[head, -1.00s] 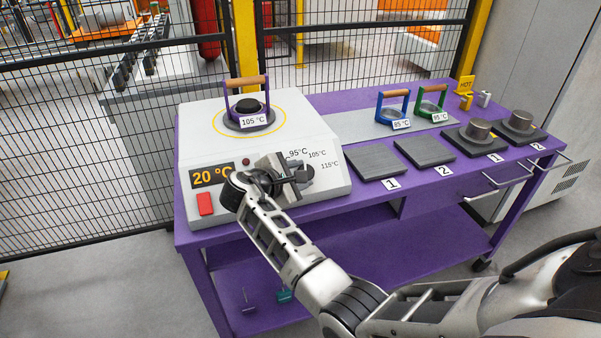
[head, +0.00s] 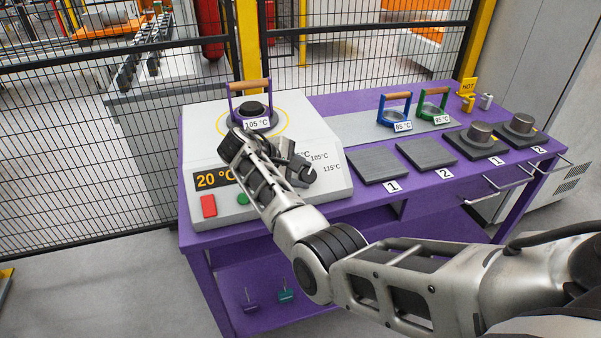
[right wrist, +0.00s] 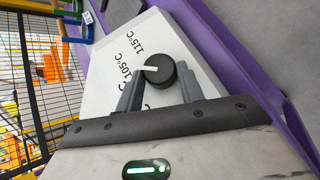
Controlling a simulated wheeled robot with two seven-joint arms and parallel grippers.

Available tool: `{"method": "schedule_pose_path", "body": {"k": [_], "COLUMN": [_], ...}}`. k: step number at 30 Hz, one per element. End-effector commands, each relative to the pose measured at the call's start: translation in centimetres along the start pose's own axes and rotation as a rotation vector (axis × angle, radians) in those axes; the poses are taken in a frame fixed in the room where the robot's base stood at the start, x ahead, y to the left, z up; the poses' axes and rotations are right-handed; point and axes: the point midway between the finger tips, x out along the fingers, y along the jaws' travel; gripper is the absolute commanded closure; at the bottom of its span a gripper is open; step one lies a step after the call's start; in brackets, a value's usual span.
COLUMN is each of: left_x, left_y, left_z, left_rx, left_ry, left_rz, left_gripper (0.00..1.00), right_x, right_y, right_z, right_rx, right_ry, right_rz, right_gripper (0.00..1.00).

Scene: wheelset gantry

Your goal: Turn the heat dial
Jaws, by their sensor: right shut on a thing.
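The heat dial (right wrist: 160,71) is a round black knob with a white pointer mark on the front of the grey heater (head: 330,190). In the right wrist view the mark points roughly toward the 105°C label. My right gripper (right wrist: 158,90) is shut on the dial, one finger on each side. In the head view the right gripper (head: 296,170) reaches the heater front and hides part of the scale; the 105°C and 115°C labels show to its right. The display (head: 214,180) reads 20 °C. My left gripper is not in view.
A red button (head: 208,206) and a green button (head: 242,199) are on the heater front. A purple-handled ring labelled 105 °C (head: 250,105) stands on top. Blue and green-handled rings (head: 396,112), dark plates and metal cylinders occupy the purple table (head: 340,101) to the right.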

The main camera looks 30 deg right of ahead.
Motion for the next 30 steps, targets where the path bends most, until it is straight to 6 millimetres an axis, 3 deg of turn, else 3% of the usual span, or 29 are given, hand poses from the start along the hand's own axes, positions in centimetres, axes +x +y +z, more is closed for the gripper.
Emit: {"method": "schedule_pose_path", "body": {"k": [11,12,14,23,26,30], "left_x": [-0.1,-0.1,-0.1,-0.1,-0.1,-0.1], "left_y": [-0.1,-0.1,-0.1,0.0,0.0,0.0], "left_z": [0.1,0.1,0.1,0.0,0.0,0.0], "left_rx": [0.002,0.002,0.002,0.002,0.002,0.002], "left_ry": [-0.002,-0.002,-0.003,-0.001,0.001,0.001], "left_rz": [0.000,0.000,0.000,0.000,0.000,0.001], "left_gripper": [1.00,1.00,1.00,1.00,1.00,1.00], "right_x": [0.1,0.1,0.1,-0.1,-0.9,-3.4], "right_y": [0.0,0.0,0.0,0.0,0.0,0.0], "right_z": [0.1,0.1,0.1,0.0,0.0,-0.1], "right_rx": [0.004,0.004,0.004,0.002,0.002,0.003], "right_ry": [-0.003,-0.003,-0.003,-0.001,0.000,0.004], "right_rz": [-0.004,-0.004,-0.004,-0.002,-0.002,-0.001], "right_gripper": [0.85,0.51,0.41,0.41,0.41,0.41]}}
